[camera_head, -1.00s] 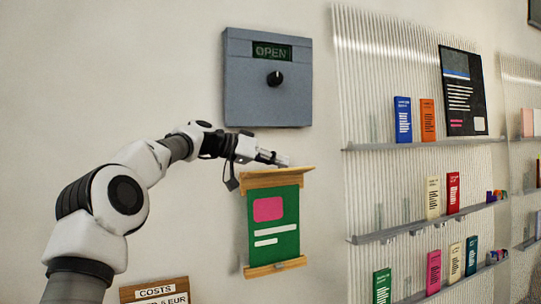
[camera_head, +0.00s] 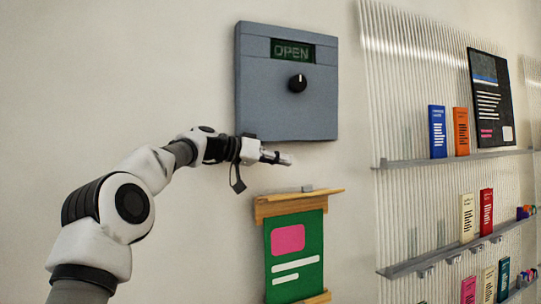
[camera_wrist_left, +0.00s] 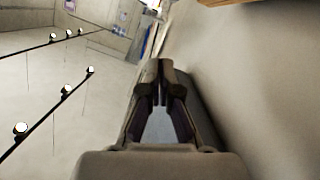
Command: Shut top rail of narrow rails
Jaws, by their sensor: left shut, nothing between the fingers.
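The narrow rails are two wooden rails holding a green poster (camera_head: 290,255) on the wall. The top rail (camera_head: 300,204) lies across the poster's upper edge, with a small grey piece (camera_head: 308,188) on it. The bottom rail (camera_head: 312,298) is cut by the lower picture edge. My left gripper (camera_head: 288,159) is above the top rail, apart from it, and points right. It is shut and empty; its closed fingers also show in the left wrist view (camera_wrist_left: 160,80). My right gripper is not in view.
A grey wall box (camera_head: 258,105) with an "OPEN" display and black knob hangs above my left gripper. A ribbed panel with shelves (camera_head: 455,158) of booklets stands to the right. The wall between is bare.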

